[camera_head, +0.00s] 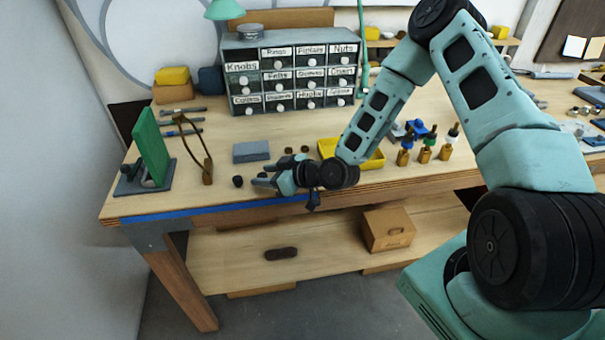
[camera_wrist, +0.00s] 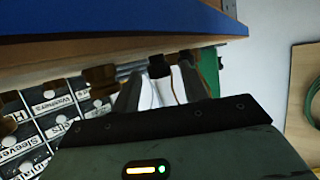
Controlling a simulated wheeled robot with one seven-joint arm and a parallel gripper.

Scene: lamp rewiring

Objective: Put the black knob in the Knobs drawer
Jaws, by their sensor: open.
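The black knob (camera_head: 238,181) sits on the workbench near its front edge, just left of my gripper's tips in the head view. In the wrist view the black knob (camera_wrist: 158,67) shows between my two fingers, near their tips. My gripper (camera_head: 259,182) is open and low over the bench, its fingers pointing left toward the knob. The wrist view cannot tell me whether the fingers touch it. The Knobs drawer (camera_head: 240,68) is at the upper left of the grey cabinet (camera_head: 290,105). It appears pulled out, standing forward of its neighbours.
A grey block (camera_head: 251,151), small brown knobs (camera_head: 289,151) and a yellow tray (camera_head: 376,160) lie near my gripper. A green panel (camera_head: 151,146) and a brown bracket (camera_head: 207,178) stand to the left. Bench space in front of the cabinet is largely clear.

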